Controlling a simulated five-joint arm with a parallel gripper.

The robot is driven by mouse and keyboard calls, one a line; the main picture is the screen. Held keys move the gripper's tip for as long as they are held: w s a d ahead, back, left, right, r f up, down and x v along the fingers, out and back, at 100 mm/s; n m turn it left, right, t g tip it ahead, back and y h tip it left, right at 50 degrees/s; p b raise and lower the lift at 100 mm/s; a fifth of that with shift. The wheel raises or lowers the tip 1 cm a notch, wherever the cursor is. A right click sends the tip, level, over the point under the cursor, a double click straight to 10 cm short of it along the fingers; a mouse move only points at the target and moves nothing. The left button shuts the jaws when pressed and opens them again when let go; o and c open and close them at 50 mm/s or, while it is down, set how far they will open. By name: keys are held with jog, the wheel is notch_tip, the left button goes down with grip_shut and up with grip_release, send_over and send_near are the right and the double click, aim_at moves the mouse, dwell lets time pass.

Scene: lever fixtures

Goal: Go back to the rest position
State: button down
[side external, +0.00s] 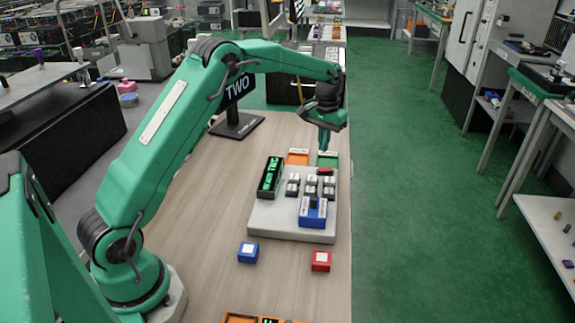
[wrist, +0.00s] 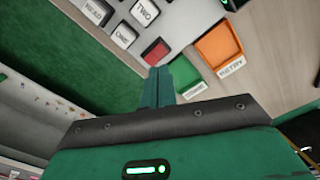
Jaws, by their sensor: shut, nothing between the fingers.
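My gripper (side external: 325,146) is shut and empty, pointing down over the far end of the grey panel (side external: 277,221) on the bench. In the wrist view my gripper (wrist: 159,74) shows its fingers pressed together, with the red key (wrist: 155,52) just beyond the tips and the green tray (wrist: 184,79) beside them. Whether the fingertips touch anything cannot be told. The panel carries a display with green characters (side external: 270,178), several grey keys and a blue lever fixture (side external: 313,212). In the wrist view the keys read ONE (wrist: 124,36) and TWO (wrist: 145,11).
An orange tray (wrist: 218,46) labelled RETRY lies past the panel. A blue block (side external: 248,252) and a red block (side external: 321,261) sit at the panel's near side. A black sign (side external: 237,121) reading TWO stands at the back left. The bench left of the panel is clear.

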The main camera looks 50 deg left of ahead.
jog(key=shift+r, duration=0.25)
jog(key=s+d+r+m+t, duration=0.1)
jog(key=s+d+r+t, duration=0.35)
jog(key=s+r, duration=1.05)
jog(key=s+d+f+m, duration=0.1)
jog(key=s+d, duration=0.2)
jog(key=s, duration=0.7)
jog(key=s+d+f+m+t, duration=0.1)
jog(key=s+d, duration=0.2)
jog(key=s, duration=0.6)
jog(key=shift+s, duration=0.35)
